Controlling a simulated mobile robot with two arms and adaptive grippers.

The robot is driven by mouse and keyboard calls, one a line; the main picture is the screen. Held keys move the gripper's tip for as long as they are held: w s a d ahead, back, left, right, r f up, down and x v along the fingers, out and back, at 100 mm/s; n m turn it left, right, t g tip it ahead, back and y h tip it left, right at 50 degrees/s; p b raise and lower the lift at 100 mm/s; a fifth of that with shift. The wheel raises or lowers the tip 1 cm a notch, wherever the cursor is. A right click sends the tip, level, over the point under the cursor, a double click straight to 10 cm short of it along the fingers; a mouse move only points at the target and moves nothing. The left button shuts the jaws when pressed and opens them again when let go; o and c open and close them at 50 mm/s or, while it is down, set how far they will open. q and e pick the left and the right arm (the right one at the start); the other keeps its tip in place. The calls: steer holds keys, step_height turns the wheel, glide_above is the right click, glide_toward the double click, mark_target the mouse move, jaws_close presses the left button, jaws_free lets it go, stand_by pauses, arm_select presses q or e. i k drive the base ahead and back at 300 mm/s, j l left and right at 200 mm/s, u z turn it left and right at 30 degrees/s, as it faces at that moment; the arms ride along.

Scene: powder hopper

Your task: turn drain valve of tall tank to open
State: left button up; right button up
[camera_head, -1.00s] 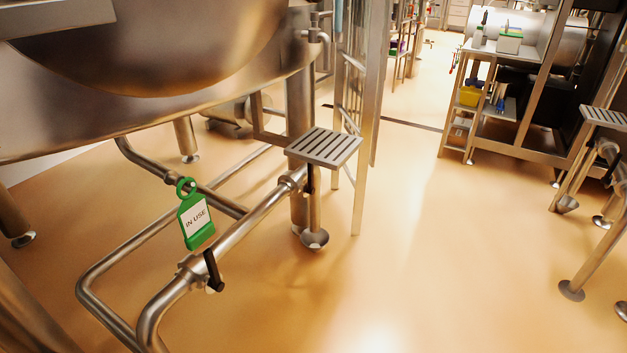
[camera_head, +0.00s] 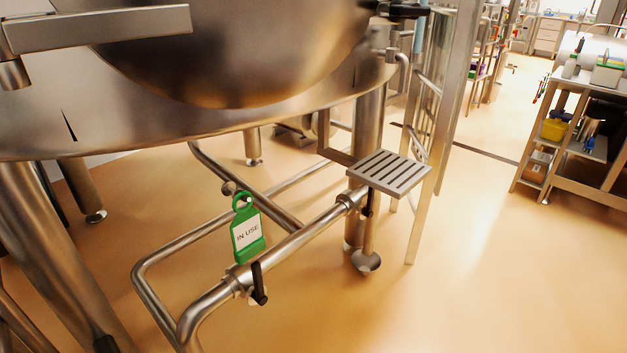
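A large steel tank (camera_head: 230,60) fills the upper left of the head view, with pipes running low beneath it. A black valve handle (camera_head: 260,284) sits on the near pipe (camera_head: 300,238) and points steeply down, across the pipe's line. A green "IN USE" tag (camera_head: 247,234) hangs just above this valve. A second black handle (camera_head: 368,203) shows below the slatted step, partly hidden by it. Which handle is the tall tank's drain valve, I cannot tell. Neither of my grippers is in view.
The slatted metal step (camera_head: 390,171) stands right of the pipes, beside a ladder-like steel frame (camera_head: 436,130). Steel tank legs (camera_head: 60,260) stand at left. A cart (camera_head: 575,140) with a yellow bin is at far right. The floor (camera_head: 480,290) at lower right is clear.

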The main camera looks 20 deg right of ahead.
mark_target(368, 213)
steer(key=i+l+u, duration=0.15)
steer(key=l+u, duration=0.2)
steer(key=l, duration=0.4)
steer(key=l+u, duration=0.35)
steer(key=l, duration=0.4)
steer(key=l+u, duration=0.3)
steer(key=l, duration=0.5)
